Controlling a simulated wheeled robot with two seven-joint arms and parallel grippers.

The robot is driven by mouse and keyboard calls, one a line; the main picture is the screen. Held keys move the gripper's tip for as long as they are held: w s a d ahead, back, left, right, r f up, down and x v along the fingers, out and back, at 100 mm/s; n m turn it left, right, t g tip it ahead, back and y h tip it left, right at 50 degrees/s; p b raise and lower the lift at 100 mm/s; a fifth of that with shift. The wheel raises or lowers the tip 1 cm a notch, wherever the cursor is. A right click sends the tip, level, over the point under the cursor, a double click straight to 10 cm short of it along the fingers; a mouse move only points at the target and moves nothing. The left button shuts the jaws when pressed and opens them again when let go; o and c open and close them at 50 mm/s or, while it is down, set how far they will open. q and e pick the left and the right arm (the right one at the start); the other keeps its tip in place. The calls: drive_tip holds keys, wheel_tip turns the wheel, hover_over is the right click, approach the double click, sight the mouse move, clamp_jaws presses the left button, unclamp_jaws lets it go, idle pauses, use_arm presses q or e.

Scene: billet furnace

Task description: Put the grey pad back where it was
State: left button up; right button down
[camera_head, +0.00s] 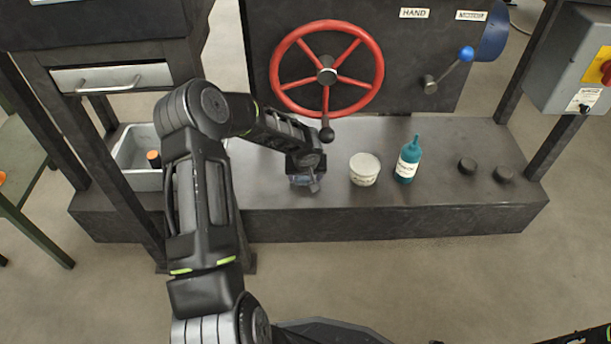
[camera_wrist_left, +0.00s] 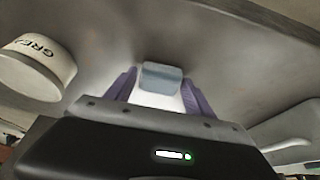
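The grey pad (camera_wrist_left: 161,77) is a small blue-grey block in the left wrist view. It sits between the purple fingertips of my left gripper (camera_wrist_left: 160,92), which appear to touch it on both sides. In the head view my left gripper (camera_head: 305,182) is low over the dark plinth, left of the white tub, and the pad is hard to make out there. I cannot tell whether the pad touches the plinth. My right gripper is not in view.
A red handwheel (camera_head: 373,72) and a blue-knobbed lever (camera_head: 449,68) are behind. A pale bin (camera_head: 139,180) sits left.

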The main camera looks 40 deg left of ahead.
use_arm(q)
drive_tip(key=shift+o, duration=1)
drive_tip(key=shift+d+r+p, duration=0.1)
drive_tip(key=shift+r+p, duration=0.5)
drive_tip(key=s+d+b, duration=0.1)
drive_tip(key=s+d, duration=0.6)
drive_tip(key=s, duration=0.3)
drive_tip(key=shift+d+r+b, duration=0.15)
drive_tip(key=shift+d+b, duration=0.05)
drive_tip(key=shift+b, duration=0.15)
